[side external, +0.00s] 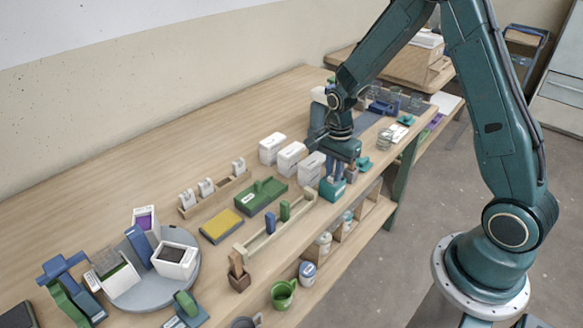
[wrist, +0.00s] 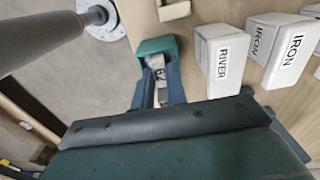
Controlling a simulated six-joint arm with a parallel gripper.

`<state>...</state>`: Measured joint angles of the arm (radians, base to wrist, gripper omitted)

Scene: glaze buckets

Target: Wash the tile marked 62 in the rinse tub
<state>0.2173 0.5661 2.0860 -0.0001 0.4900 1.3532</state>
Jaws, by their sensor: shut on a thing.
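The tile marked 62 (wrist: 159,74) is pale and shows its number between my fingers in the wrist view. My gripper (wrist: 161,92) is shut on it. In the side view my gripper (side external: 337,171) points down, just above a small teal holder (side external: 332,189). The holder (wrist: 150,46) also shows at the fingertips in the wrist view. I cannot tell whether the tile's lower end is inside it. White buckets stand beside my gripper: one marked RIVER (wrist: 222,58) and two marked IRON (wrist: 291,50). I cannot tell which container is the rinse tub.
A round grey turntable (side external: 155,292) holds open containers at the front left. The table's back left is clear.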

